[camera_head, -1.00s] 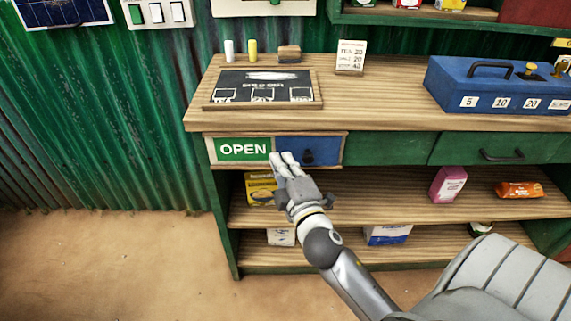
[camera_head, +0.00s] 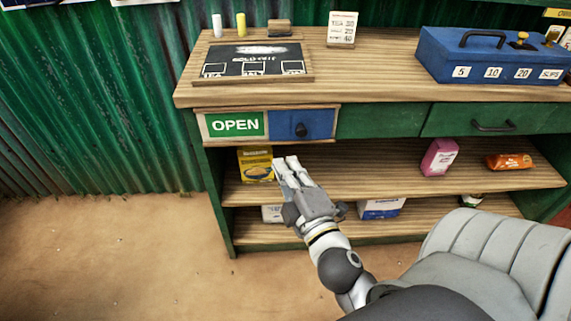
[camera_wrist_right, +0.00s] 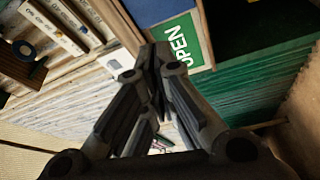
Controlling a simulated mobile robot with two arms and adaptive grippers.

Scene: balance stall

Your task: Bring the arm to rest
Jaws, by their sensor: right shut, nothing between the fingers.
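My right gripper (camera_head: 286,165) is shut and empty in the head view. It is in front of the stall's shelves, below the sign panel and beside a yellow box (camera_head: 254,163). The panel shows a green OPEN sign (camera_head: 236,125) on the left and a blue part with a dark knob (camera_head: 301,129) on the right. In the right wrist view my right gripper (camera_wrist_right: 154,50) has its fingers together, and the OPEN sign (camera_wrist_right: 180,42) shows just past the tips. My left gripper is not in view.
The wooden counter (camera_head: 370,80) holds a chalkboard (camera_head: 255,62), a price card (camera_head: 342,28) and a blue cash box (camera_head: 490,58). Bare ground (camera_head: 120,260) lies open at left.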

